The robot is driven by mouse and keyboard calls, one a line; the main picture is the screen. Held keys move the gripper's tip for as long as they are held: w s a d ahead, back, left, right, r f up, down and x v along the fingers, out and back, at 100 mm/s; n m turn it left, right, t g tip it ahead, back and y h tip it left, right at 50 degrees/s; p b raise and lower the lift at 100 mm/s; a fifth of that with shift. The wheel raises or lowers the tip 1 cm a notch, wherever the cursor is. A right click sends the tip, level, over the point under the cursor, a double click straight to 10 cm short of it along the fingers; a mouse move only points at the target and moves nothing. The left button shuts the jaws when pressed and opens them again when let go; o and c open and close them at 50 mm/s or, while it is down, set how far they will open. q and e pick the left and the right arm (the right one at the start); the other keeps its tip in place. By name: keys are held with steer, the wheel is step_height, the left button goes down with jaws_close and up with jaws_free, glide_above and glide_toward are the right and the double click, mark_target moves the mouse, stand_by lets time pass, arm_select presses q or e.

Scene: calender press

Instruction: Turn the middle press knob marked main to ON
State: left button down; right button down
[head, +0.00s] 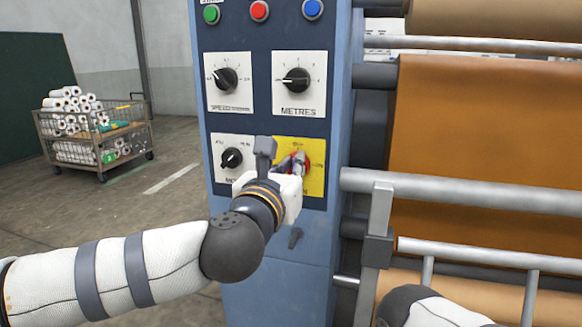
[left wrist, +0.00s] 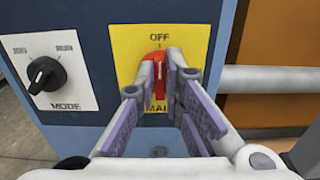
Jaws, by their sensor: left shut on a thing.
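The main knob is a red knob (head: 304,158) on a yellow plate (head: 316,184) at the lower right of the blue press panel. In the left wrist view the knob (left wrist: 157,72) sits below the word OFF, with MAIN under it, and its handle stands about upright. My left gripper (head: 296,165) reaches it from the front. In the left wrist view its fingers (left wrist: 164,68) are closed on the red handle, one on each side. The fingers hide part of the knob and plate. My right gripper is out of view.
The black mode knob (head: 231,158) is just left of the yellow plate. The speed knob (head: 225,79) and metres knob (head: 297,80) are above. Rollers with orange sheet (head: 480,150) stand right of the panel. A cart of rolls (head: 95,130) stands far left.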

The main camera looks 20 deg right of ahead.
arm_select(q)
steer(key=shift+s+d+f+m+p, duration=0.15)
steer(key=shift+m+p, duration=0.7)
steer(key=shift+m, duration=2.1)
steer(key=shift+d+f+m+p, duration=0.15)
steer(key=shift+m+p, duration=0.7)
steer(key=shift+m, duration=2.15)
steer(key=shift+s+d+f+m+p, duration=0.2)
steer(key=shift+m+p, duration=0.65)
steer(key=shift+m, duration=2.1)
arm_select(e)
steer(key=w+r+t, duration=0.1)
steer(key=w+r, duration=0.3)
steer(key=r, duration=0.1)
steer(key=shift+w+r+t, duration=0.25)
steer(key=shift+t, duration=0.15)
arm_select(q)
steer(key=shift+w+a+f, duration=0.1)
steer(key=c, duration=1.7)
jaws_free()
